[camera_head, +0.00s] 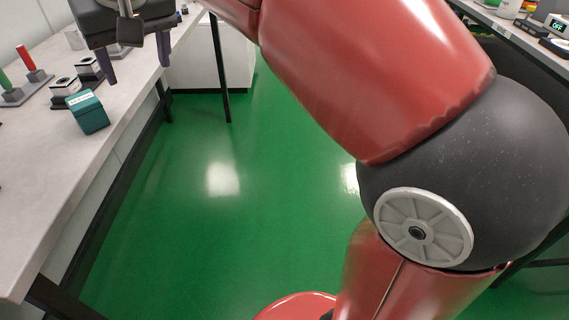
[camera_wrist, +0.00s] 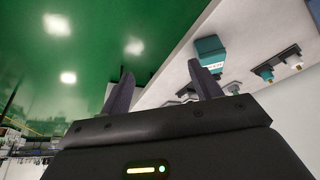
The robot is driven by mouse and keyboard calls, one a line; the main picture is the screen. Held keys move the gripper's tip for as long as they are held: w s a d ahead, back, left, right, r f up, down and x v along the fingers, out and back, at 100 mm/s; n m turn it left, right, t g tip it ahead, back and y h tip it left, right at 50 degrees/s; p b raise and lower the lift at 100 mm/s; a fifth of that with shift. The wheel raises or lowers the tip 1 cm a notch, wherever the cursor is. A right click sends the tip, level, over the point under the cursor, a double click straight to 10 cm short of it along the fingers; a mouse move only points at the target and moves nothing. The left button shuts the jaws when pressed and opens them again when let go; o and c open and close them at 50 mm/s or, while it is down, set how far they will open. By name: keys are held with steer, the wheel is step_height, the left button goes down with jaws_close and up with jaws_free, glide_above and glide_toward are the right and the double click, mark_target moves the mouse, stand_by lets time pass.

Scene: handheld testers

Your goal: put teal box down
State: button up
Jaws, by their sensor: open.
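The teal box (camera_head: 89,112) has a white label on top and rests on the light grey table near its right edge in the head view. It also shows in the wrist view (camera_wrist: 209,50), beyond the fingertips. My gripper (camera_head: 137,66) is open and empty, above and to the right of the box in the head view, apart from it. Its two dark fingers show in the wrist view (camera_wrist: 160,82) with clear space between them.
Black-and-white testers (camera_head: 66,88) stand just behind the box on the table (camera_head: 40,160). Handheld tools, one green and one red (camera_head: 27,58), stand on grey bases at the left. Another bench with devices (camera_head: 555,27) is at the right.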

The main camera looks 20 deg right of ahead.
steer(key=s+d+f+m, duration=0.1)
steer(key=s+d+f, duration=0.7)
steer(key=f, duration=0.3)
steer(key=s+d+f+m+t+h, duration=0.1)
steer(key=s+d+f+m, duration=0.1)
steer(key=s+d+f, duration=0.6)
step_height(320, 180, down, 3)
steer(key=shift+s+d+f+h, duration=0.1)
steer(key=shift+s+d+h, duration=0.15)
steer(key=shift+d, duration=0.6)
steer(key=shift+r, duration=0.2)
step_height(320, 180, up, 3)
steer(key=p, duration=0.3)
